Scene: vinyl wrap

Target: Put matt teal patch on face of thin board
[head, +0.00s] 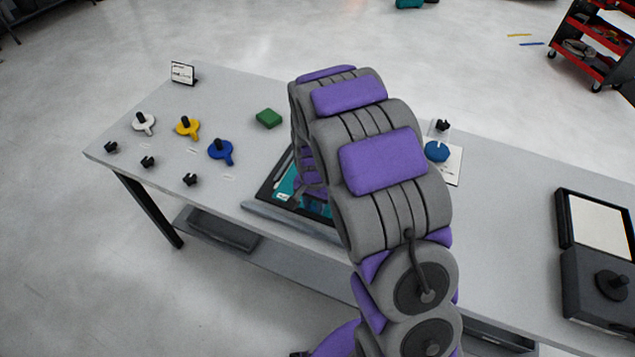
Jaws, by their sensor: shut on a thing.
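A teal sheet (285,185) shows in a dark-framed flat panel (268,190) near the table's front edge, left of my arm. I cannot tell whether the teal is the matt teal patch or the panel the thin board. My gripper (294,201) is low over this panel, mostly hidden behind my own arm. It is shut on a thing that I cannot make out. A white board (600,226) in a black frame lies at the far right; I cannot tell whether it is the thin board.
A blue disc (437,151) sits on a white card behind my arm. A black box with a knob (611,284) stands right.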

